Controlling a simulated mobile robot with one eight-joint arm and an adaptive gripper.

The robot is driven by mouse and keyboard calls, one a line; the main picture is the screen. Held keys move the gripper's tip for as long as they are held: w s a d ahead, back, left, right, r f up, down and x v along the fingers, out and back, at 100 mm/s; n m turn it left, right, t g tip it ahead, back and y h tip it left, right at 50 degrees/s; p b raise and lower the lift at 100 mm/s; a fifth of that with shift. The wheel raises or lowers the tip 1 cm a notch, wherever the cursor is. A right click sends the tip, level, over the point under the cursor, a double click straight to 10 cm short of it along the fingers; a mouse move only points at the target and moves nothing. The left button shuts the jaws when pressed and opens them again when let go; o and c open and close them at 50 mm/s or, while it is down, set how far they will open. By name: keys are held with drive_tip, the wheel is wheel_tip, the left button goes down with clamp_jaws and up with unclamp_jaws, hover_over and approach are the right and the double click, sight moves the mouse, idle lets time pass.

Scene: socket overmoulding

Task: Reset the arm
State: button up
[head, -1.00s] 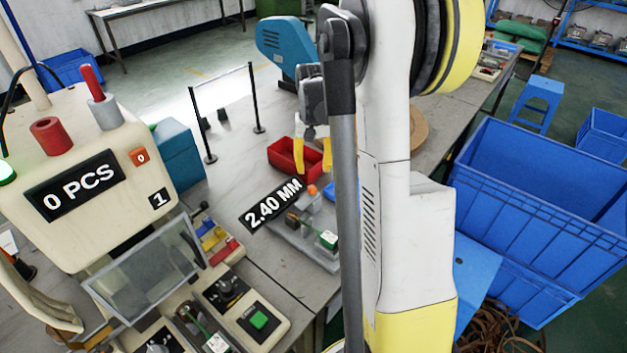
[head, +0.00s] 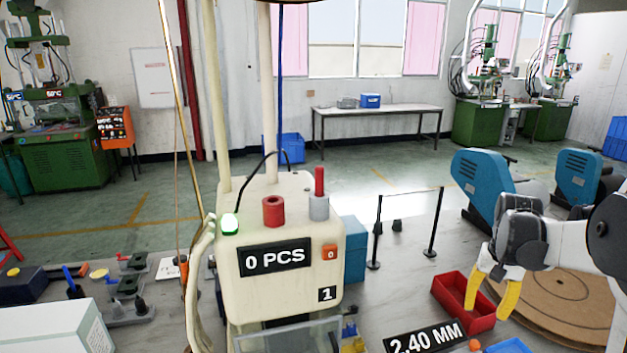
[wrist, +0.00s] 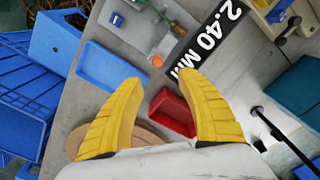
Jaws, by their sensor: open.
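My gripper (head: 489,292) has two yellow fingers, spread apart with nothing between them. In the head view it hangs at the right, in front of the red bin (head: 476,318). In the wrist view my gripper (wrist: 161,105) shows its open fingers above the bench, with the red bin (wrist: 172,112) behind and between them. I cannot tell the exact height above the bench. My arm comes in from the right edge in the head view.
A cream machine (head: 285,240) reading "0 PCS" stands on the bench. A black post barrier (head: 405,230), a brown cardboard disc (head: 565,300) and blue machines (head: 487,180) are near. In the wrist view, a blue tray (wrist: 108,72) and blue crates (wrist: 25,95) show.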

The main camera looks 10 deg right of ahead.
drive_tip(key=s+a+r+n+t, duration=0.2)
drive_tip(key=a+r, duration=0.3)
drive_tip(key=a, duration=0.5)
drive_tip(key=s+a+r+n+t, duration=0.1)
drive_tip(key=s+a+n+t, duration=0.1)
drive_tip(key=s+a, duration=0.4)
drive_tip(key=s+a+n+t, duration=0.3)
drive_tip(key=s+a, duration=0.3)
drive_tip(key=a, duration=0.5)
drive_tip(key=shift+a+r, duration=0.15)
drive_tip(key=shift+r, duration=0.25)
